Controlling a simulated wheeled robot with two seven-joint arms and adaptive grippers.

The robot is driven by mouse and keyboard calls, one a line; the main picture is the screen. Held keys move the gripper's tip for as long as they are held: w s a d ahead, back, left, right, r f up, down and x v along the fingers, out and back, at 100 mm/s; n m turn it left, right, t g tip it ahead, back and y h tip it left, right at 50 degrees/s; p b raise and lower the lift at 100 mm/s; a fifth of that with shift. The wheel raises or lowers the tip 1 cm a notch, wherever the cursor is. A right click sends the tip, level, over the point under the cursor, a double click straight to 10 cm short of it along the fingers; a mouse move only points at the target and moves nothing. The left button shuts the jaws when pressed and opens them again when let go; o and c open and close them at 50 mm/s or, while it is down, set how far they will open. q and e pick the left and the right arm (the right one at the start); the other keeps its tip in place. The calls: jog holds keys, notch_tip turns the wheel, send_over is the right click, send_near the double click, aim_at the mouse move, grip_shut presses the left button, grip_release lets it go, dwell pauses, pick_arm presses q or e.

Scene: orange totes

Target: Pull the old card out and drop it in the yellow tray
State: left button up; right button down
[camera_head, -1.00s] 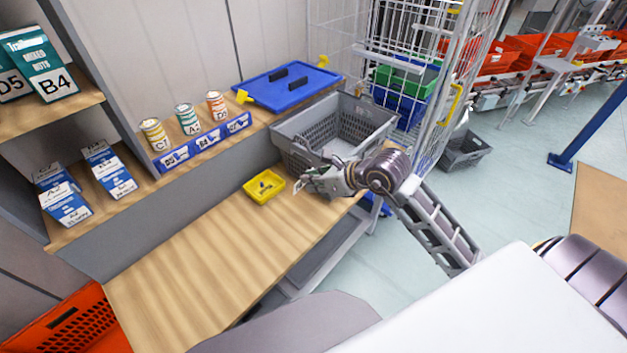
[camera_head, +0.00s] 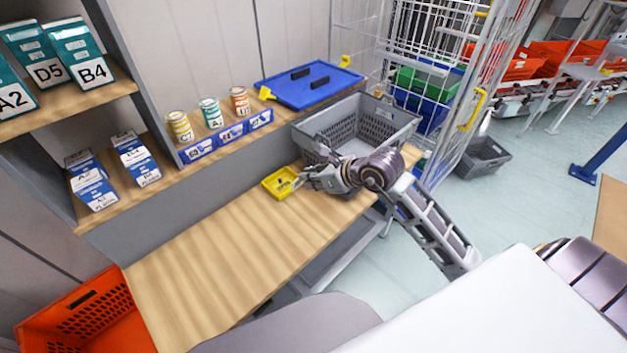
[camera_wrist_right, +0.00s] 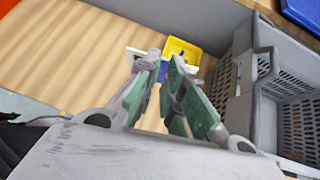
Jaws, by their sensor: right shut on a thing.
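The yellow tray (camera_head: 270,184) sits on the wooden bench, with a small dark thing in it. My right gripper (camera_head: 302,180) is at the tray's right edge. In the right wrist view its fingertips (camera_wrist_right: 165,66) are shut on a thin white card (camera_wrist_right: 134,53), which sticks out to both sides of them. The yellow tray (camera_wrist_right: 185,45) shows just beyond the fingertips. A small blue patch shows between the fingers. Whether the card touches the tray is hard to tell. My left gripper is not in view.
A grey crate (camera_head: 400,131) stands right behind my right gripper. Several cans stand above blue label holders (camera_head: 230,131) on the shelf edge, near a blue lid (camera_head: 291,93). Boxes fill the left shelves. An orange tote (camera_head: 60,325) is at lower left. The bench's middle is clear.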

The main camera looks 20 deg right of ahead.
jog(key=shift+w+f, duration=0.3)
jog(key=shift+w, duration=0.4)
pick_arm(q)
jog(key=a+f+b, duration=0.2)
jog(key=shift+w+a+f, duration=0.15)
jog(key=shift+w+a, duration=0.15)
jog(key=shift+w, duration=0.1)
pick_arm(e)
jog(key=w+f, duration=0.3)
jog(key=w, duration=0.6)
jog(key=w+f+m+h, duration=0.1)
jog(key=w+f, duration=0.2)
jog(key=w, duration=0.6)
jog(key=shift+w+d+f+t, duration=0.15)
jog(key=shift+f+t, duration=0.15)
jog(key=shift+f, duration=0.05)
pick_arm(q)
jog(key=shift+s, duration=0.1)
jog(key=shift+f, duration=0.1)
pick_arm(e)
jog(key=shift+f, duration=0.2)
